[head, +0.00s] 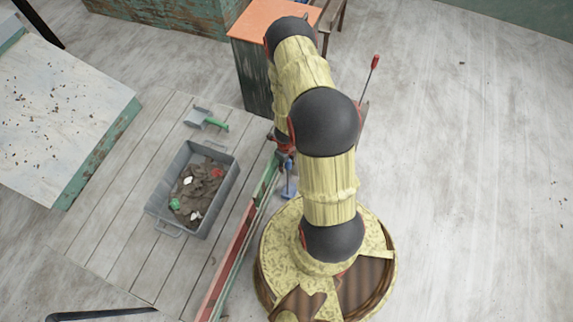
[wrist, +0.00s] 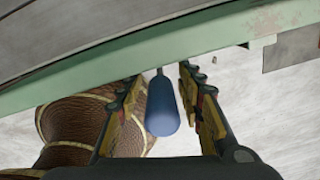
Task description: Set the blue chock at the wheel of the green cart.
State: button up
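A blue rounded piece (wrist: 162,108) with a narrow upper end shows in the wrist view; I cannot tell for certain that it is the chock. My gripper (wrist: 159,76) is open, with one finger on each side of the piece and a slim gap at both sides. In the head view a small blue thing (head: 289,188) shows beside the platform's edge, just below my gripper (head: 284,152), which is partly hidden by my arm. I cannot make out a green cart or its wheel.
A wooden plank platform (head: 120,240) with a green and red side rail (head: 233,258) lies left of my arm. On it are a grey bin (head: 222,195) of clay scraps and a green-handled scoop (head: 205,119). An orange-topped cabinet (head: 262,18) stands behind.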

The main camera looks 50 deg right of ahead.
jog(key=shift+o, duration=0.4)
jog(key=shift+r, duration=0.1)
notch_tip(320, 180, up, 10)
jog(key=shift+w+r, duration=0.1)
jog(key=shift+r, duration=0.05)
jog(key=shift+a+r, duration=0.1)
jog(key=shift+r, duration=0.6)
dwell(0.4)
